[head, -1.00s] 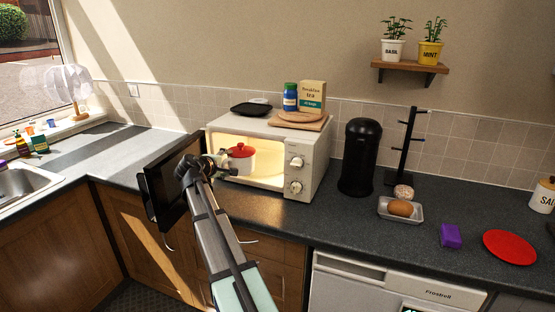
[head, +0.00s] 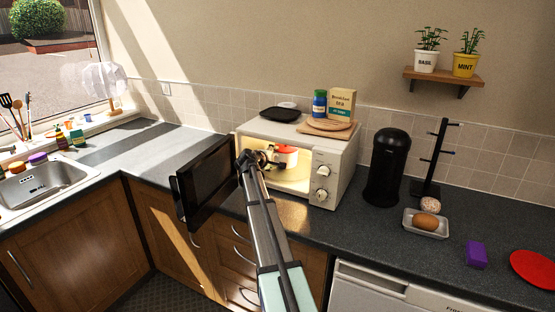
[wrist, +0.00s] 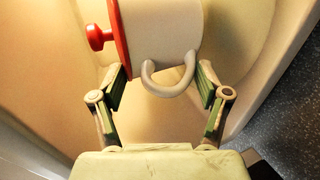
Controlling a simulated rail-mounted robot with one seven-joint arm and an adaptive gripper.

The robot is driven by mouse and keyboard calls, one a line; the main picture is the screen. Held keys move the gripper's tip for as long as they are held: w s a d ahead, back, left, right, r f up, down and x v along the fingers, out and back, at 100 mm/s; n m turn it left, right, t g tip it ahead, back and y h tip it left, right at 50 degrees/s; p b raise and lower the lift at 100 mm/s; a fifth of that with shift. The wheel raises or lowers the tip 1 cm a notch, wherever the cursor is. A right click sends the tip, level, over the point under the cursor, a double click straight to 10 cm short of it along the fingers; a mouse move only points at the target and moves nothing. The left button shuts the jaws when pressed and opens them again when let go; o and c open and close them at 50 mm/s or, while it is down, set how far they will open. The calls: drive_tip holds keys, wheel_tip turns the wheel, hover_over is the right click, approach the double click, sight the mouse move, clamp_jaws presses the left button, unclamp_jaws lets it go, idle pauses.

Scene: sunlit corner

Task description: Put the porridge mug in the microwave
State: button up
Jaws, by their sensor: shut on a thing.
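The porridge mug (head: 286,156) is white with a red knobbed lid. In the head view it is inside the lit cavity of the white microwave (head: 326,184), whose dark door (head: 206,182) stands open to the left. My gripper (head: 270,158) reaches in through the opening and is shut on the mug. In the wrist view the mug (wrist: 160,35) lies sideways across the picture, with its grey handle (wrist: 168,80) toward me and its lid at left. My fingers (wrist: 160,85) are on either side of it. Whether its base touches the microwave floor is unclear.
On the microwave are a dark pan (head: 281,114), a blue jar (head: 320,103), a tea box (head: 342,105) and a round board (head: 325,127). A black canister (head: 386,168) stands close to its right. The counter in front is clear.

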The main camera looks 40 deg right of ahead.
sight(276, 161)
drive_tip(key=shift+w+d+r+p, duration=0.1)
drive_tip(key=shift+w+d, duration=0.15)
drive_tip(key=shift+d, duration=0.25)
drive_tip(key=shift+w+d+p, duration=0.15)
drive_tip(key=shift+w+d, duration=0.15)
drive_tip(key=shift+d, duration=0.25)
drive_tip(key=shift+w+d+r+p, duration=0.1)
drive_tip(key=shift+w+d, duration=0.15)
drive_tip(key=shift+d, duration=0.25)
drive_tip(key=shift+w+d+f+p, duration=0.15)
drive_tip(key=shift+f+p, duration=0.3)
drive_tip(key=shift+f, duration=0.5)
drive_tip(key=shift+s+d+f+p, duration=0.15)
drive_tip(key=shift+f+p, duration=0.25)
drive_tip(key=shift+f, duration=0.5)
drive_tip(key=o, duration=1.4)
drive_tip(key=shift+w+f, duration=0.1)
drive_tip(key=shift+o, duration=0.2)
drive_tip(key=shift+a, duration=0.1)
drive_tip(key=b+v, duration=0.3)
drive_tip(key=v, duration=0.9)
